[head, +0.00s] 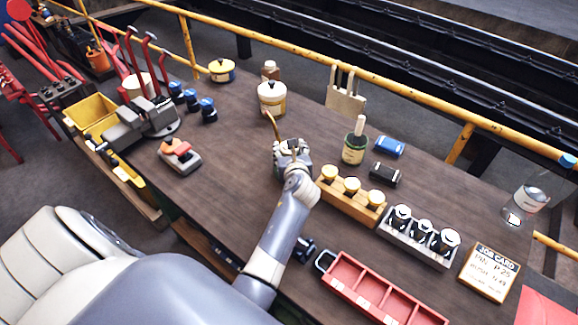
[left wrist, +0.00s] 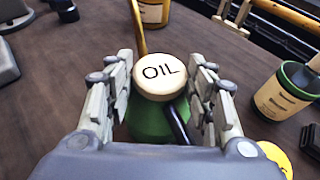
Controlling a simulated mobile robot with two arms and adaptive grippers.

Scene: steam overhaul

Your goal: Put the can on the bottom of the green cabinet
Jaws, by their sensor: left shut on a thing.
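The can is a green oil can (left wrist: 150,122) with a cream cap marked OIL and a long brass-coloured spout, seen in the left wrist view. My left gripper (left wrist: 160,100) has its fingers on both sides of the can and is shut on it. In the head view my left gripper (head: 292,150) is over the middle of the workbench and hides most of the can; its spout (head: 271,126) sticks up behind the hand. I cannot tell from these frames whether the can touches the bench. The green cabinet cannot be clearly made out. My right gripper is not in view.
The workbench (head: 235,145) holds a cream tin (head: 272,98), a green pot with a brush (head: 355,148), a wooden block of yellow-topped jars (head: 350,199), a red tray (head: 380,290), a vise (head: 140,120) and a clear bottle (head: 525,200). Bare wood lies left of the hand.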

